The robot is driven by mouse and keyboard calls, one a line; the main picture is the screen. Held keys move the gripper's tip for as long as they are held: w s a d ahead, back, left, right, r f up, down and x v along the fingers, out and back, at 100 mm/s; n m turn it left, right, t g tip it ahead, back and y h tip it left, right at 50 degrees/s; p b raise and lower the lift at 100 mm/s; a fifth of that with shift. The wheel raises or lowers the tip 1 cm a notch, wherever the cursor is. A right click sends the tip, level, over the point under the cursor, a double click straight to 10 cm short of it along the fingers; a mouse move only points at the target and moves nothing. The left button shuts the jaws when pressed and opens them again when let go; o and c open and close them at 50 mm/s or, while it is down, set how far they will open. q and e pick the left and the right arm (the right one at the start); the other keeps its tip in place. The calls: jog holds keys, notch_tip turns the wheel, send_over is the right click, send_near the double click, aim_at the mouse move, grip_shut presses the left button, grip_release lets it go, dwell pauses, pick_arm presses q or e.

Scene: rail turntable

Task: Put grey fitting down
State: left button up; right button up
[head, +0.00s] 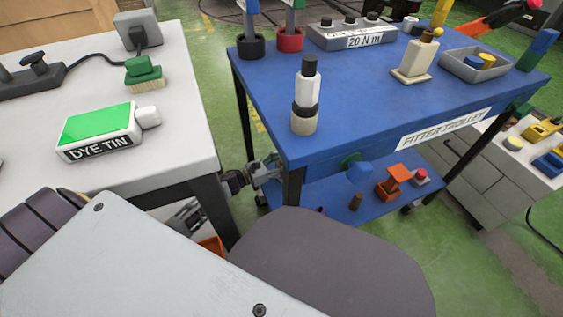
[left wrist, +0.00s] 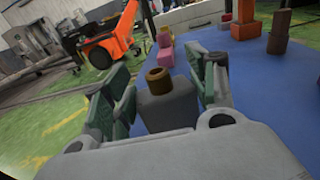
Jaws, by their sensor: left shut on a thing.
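In the left wrist view, a grey fitting (left wrist: 167,106) with a brown top stands between the fingers of my left gripper (left wrist: 165,98), which is shut on it. A blue surface spreads behind and to the right of the fitting. Whether its base touches that surface is hidden by the gripper. In the head view, my left gripper (head: 265,171) is at the left side of the blue fitter trolley (head: 360,103), by its near leg and between its top and lower shelf (head: 322,199). The fitting cannot be made out there. My right gripper is in neither view.
The trolley top carries a white bottle (head: 306,95) and a torque box (head: 352,35). A white table with a dye tin (head: 100,132) stands left.

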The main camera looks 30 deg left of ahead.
pick_arm(q)
jog(key=shift+r, duration=0.1)
dwell(0.3)
jog(key=o, duration=1.6)
jog(key=shift+f, duration=0.2)
jog(key=shift+r, duration=0.15)
